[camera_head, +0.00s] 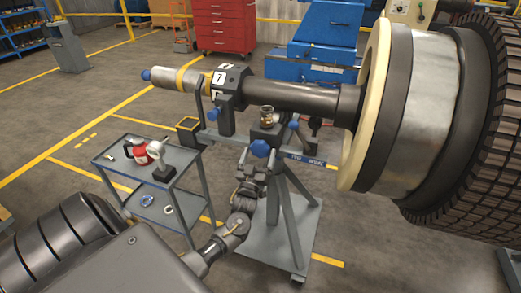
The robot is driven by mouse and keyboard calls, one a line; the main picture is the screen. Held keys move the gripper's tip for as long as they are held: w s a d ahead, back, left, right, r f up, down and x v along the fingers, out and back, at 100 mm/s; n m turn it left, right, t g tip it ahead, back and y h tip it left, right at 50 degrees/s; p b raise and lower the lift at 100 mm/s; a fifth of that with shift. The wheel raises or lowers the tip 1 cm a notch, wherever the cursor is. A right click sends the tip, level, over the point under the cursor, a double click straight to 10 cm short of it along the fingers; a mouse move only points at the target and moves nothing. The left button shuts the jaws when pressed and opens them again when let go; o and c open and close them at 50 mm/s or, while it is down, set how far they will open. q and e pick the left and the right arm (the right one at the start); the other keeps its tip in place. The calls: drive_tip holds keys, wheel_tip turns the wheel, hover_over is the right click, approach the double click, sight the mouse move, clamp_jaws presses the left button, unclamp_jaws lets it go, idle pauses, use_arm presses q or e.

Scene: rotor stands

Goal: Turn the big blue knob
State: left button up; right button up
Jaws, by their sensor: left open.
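The big blue knob (260,148) is on the front of the grey rotor stand (290,215), below the dark rotor shaft (295,97). My left arm reaches up from the bottom of the view. Its open left gripper (262,166) is just below the knob, with the fingertips close to it. The fingers are small here, and I cannot tell whether they touch the knob. Smaller blue knobs (212,114) sit higher on the stand. My right gripper is not in view.
A small glass jar (266,115) stands on the stand above the knob. A grey cart (180,160) with a red container (141,151) is to the left. The large bladed rotor (490,120) fills the right.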

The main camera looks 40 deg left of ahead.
use_arm(q)
drive_tip(key=shift+x, duration=1)
drive_tip(key=c, duration=1)
drive_tip(key=shift+m, duration=0.4)
